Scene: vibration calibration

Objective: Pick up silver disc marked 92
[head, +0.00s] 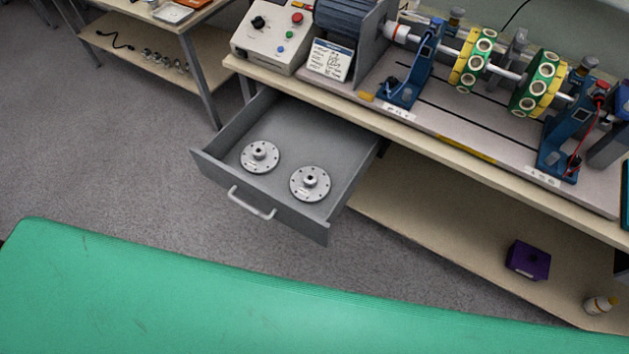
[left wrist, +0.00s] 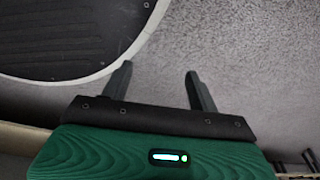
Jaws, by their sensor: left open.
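Two silver discs lie flat in an open grey drawer (head: 285,118) under the workbench. The left disc (head: 260,157) and the right disc (head: 310,183) each have a raised hub and a small pale label. The labels are too small to read, so I cannot tell which disc is marked 92. My left gripper (left wrist: 160,85) shows in the left wrist view with its two fingers apart and nothing between them, over grey floor. No disc shows in that view. Neither gripper shows in the head view.
The drawer's front has a pale handle (head: 252,203). On the bench stand a control box (head: 274,32) and a shaft rig with green and yellow rotors (head: 474,60). A purple box (head: 528,260) and a bottle (head: 600,304) sit on the lower shelf. Open floor lies left of the drawer.

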